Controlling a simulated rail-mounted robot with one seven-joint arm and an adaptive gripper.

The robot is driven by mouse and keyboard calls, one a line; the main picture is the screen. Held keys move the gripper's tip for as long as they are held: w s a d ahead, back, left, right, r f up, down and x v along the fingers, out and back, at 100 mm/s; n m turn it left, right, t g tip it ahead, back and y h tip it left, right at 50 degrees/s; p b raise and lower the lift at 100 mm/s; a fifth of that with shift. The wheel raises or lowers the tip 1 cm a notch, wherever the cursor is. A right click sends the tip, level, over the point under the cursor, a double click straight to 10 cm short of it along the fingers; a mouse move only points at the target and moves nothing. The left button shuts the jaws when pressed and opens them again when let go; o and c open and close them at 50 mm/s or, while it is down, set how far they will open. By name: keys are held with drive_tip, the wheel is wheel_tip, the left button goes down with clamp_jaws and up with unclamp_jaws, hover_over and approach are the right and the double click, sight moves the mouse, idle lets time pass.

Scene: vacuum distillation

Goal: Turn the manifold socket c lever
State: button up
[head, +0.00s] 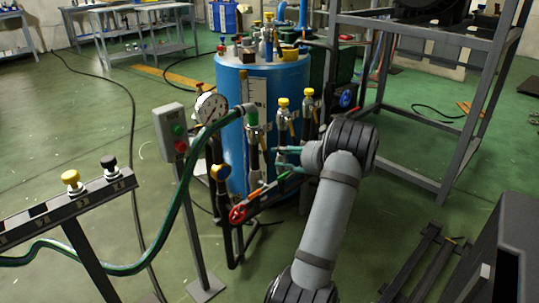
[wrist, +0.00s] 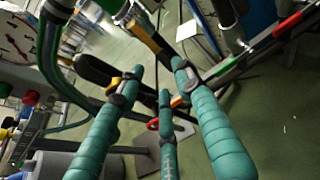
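The manifold (head: 266,188) is a low dark bar with coloured bands in front of the blue drum in the head view. Several upright sockets with yellow parts stand on it; a green hose joins the left one (head: 253,140). I cannot read which socket is c. My gripper (head: 279,157) is beside the middle socket (head: 283,122), coming from the right. A black part with a yellow-orange band (wrist: 146,36) shows beyond the fingertips. I cannot tell whether a finger touches a lever.
A round gauge (head: 211,107) and a grey button box (head: 172,131) stand left of the manifold. A red handwheel (head: 238,213) is at its near end. The blue drum (head: 277,85) is behind. A grey metal frame (head: 470,125) stands right; the green hose (head: 183,190) runs left.

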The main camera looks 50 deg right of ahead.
sight(265, 155)
drive_tip(key=b+x, duration=0.1)
drive_tip(key=x, duration=0.3)
drive_tip(key=b+x, duration=0.1)
drive_tip(key=x, duration=0.3)
drive_tip(key=shift+w+f, duration=0.2)
drive_tip(key=shift+f, duration=0.15)
drive_tip(key=shift+w+d+f, duration=0.1)
drive_tip(key=shift+w+f, duration=0.05)
drive_tip(key=shift+w, duration=0.5)
drive_tip(key=c, duration=0.3)
clamp_jaws()
